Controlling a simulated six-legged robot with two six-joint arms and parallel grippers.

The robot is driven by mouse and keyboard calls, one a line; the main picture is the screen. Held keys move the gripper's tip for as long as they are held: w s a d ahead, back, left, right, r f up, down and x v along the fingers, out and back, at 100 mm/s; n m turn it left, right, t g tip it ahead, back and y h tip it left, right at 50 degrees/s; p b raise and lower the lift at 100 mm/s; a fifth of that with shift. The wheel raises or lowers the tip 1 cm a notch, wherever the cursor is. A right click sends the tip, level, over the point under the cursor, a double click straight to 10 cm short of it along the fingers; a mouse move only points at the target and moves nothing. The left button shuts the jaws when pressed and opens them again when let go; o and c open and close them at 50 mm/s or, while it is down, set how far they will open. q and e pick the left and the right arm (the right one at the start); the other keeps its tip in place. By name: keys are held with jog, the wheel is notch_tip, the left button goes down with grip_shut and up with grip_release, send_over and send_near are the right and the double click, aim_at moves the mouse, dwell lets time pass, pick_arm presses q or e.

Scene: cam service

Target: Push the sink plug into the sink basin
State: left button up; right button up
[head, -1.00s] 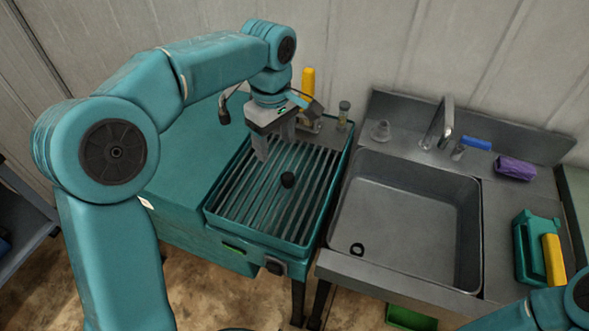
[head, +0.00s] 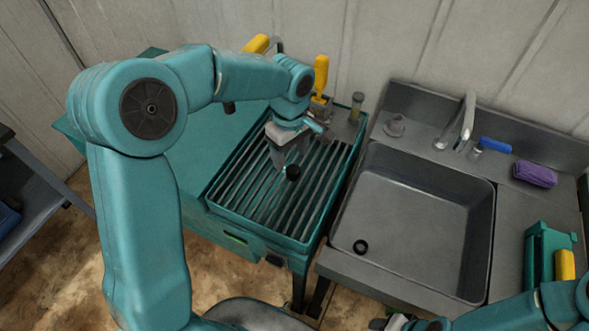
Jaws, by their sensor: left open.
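The steel sink basin (head: 425,220) is empty, with a dark round drain (head: 360,246) in its floor near the front left. A grey, plug-like piece (head: 395,125) stands on the ledge behind the basin, left of the tap. My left gripper (head: 289,161) is open and points down over the slatted grate left of the sink. A small black round piece (head: 292,173) is close by its fingertips; whether they touch it, I cannot tell. My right gripper (head: 391,322) barely shows at the bottom edge, and its jaws are unclear.
The teal grate unit (head: 230,200) stands left of the sink with a narrow gap between. The tap (head: 462,122), a blue-handled item (head: 495,144) and a purple sponge (head: 535,175) are at the back. A green and yellow tool (head: 545,255) lies on the right counter.

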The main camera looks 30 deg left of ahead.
aim_at(292, 167)
pick_arm(q)
jog(key=shift+s+f, duration=0.35)
jog(key=shift+f, duration=0.15)
jog(key=f, duration=0.1)
jog(key=f+p, duration=0.1)
jog(key=f, duration=0.2)
jog(key=shift+w+d+f+p, duration=0.2)
jog(key=shift+w+f+p, duration=0.1)
jog(key=shift+f, duration=0.1)
jog(key=shift+s, duration=0.15)
jog(key=shift+s+d, duration=0.1)
jog(key=shift+c, duration=0.3)
jog(key=c, duration=1)
jog(key=shift+c, duration=0.3)
